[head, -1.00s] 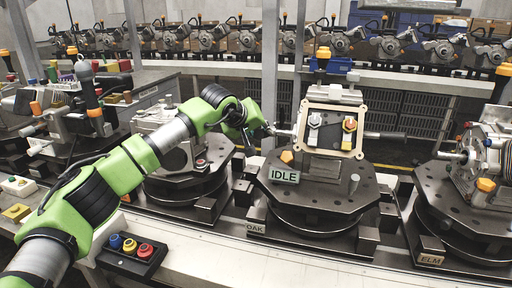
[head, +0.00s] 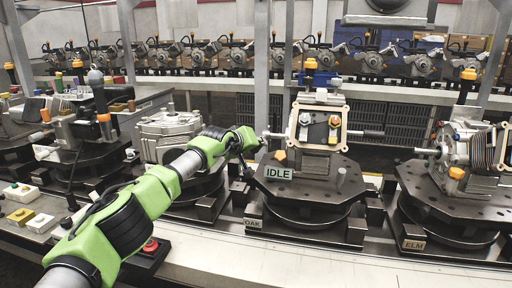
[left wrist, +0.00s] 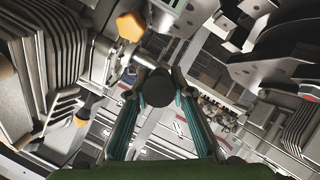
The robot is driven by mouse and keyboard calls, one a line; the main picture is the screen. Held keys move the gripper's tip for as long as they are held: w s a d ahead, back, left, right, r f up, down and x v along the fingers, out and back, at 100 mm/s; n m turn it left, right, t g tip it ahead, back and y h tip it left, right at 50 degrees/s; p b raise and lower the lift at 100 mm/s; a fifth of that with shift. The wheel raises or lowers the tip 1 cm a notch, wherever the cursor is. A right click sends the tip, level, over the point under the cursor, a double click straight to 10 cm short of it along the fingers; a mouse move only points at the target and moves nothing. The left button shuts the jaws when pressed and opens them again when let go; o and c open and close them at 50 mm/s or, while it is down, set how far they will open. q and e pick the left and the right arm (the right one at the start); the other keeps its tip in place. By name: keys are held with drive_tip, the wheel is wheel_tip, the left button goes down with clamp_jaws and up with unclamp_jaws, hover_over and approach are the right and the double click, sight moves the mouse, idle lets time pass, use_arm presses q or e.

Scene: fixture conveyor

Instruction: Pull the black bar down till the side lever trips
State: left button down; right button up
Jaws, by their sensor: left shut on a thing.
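The black bar (left wrist: 157,88) shows end-on as a dark round end in the left wrist view, with a silver rod running up from it to the fixture. My left gripper (left wrist: 155,82) is shut on it, one finger on each side. In the head view my left gripper (head: 248,168) is at the left side of the middle fixture (head: 318,128), just left of the IDLE sign (head: 278,173). The arm and gripper hide most of the bar there. I cannot tell which part is the side lever. My right gripper is not in view.
The middle fixture stands on a dark round turntable (head: 310,205) labelled OAK. Another fixture (head: 470,150), labelled ELM, stands to the right, and a grey casting (head: 170,128) to the left. A pale ledge (head: 290,262) in front is clear on the right. A red button (head: 151,245) is beside my arm.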

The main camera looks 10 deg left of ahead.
use_arm(q)
drive_tip(key=shift+f, duration=0.15)
drive_tip(key=c, duration=1.8)
unclamp_jaws()
drive_tip(key=shift+s+a+r, duration=0.2)
drive_tip(key=shift+s+r, duration=0.25)
drive_tip(key=shift+s, duration=0.05)
drive_tip(key=v, duration=1)
drive_tip(key=shift+s, duration=0.35)
